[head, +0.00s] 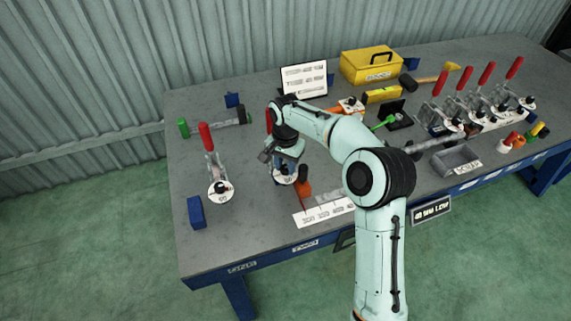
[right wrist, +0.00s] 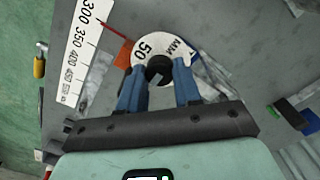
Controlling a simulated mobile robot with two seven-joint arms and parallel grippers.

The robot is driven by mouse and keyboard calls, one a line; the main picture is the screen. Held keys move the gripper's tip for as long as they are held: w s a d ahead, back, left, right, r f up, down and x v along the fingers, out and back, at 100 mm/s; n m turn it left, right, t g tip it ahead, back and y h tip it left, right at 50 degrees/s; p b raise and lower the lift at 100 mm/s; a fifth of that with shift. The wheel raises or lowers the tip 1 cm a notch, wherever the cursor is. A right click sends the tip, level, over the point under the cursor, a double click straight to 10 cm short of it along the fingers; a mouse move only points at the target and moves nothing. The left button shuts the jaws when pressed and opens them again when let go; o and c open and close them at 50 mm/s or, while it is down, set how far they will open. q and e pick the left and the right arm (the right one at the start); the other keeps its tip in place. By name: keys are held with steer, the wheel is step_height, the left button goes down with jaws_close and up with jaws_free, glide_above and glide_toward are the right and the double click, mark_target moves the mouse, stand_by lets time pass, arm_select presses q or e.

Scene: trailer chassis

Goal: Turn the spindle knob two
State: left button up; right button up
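In the head view, my right gripper (head: 277,165) points down over a clamp with a white dial (head: 284,180) and a red handle partly hidden by my arm. In the right wrist view, the white dial reads "50 MM" (right wrist: 178,46). A black spindle knob (right wrist: 159,70) sits at its middle. The blue fingers of my right gripper (right wrist: 160,72) stand on either side of this knob, very close to it; I cannot tell whether they press on it. A similar clamp (head: 218,190) with a red handle and white dial stands to the left. My left gripper is out of view.
A white scale strip (head: 324,211) lies in front of the clamp. An orange piece (head: 304,188) is close beside it. A blue block (head: 196,211) stands at the left edge. Several red-handled clamps, a grey tray (head: 456,160) and a yellow toolbox (head: 370,65) occupy the right and back.

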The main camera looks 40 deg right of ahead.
steer(key=c, duration=0.3)
steer(key=shift+c, duration=0.2)
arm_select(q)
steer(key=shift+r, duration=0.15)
arm_select(e)
steer(key=n+p, duration=0.1)
steer(key=n, duration=0.2)
steer(key=shift+r+n, duration=0.1)
steer(key=shift+n, duration=0.3)
steer(key=n+p, duration=0.1)
steer(key=n, duration=0.3)
steer(key=shift+n, duration=0.3)
steer(key=n+p, duration=0.1)
steer(key=n, duration=0.4)
steer(key=shift+h, duration=0.4)
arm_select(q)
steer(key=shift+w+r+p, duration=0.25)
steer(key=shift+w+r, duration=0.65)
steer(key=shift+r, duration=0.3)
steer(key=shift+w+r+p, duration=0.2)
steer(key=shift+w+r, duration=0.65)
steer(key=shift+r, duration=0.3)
arm_select(e)
steer(key=shift+n, duration=2.3)
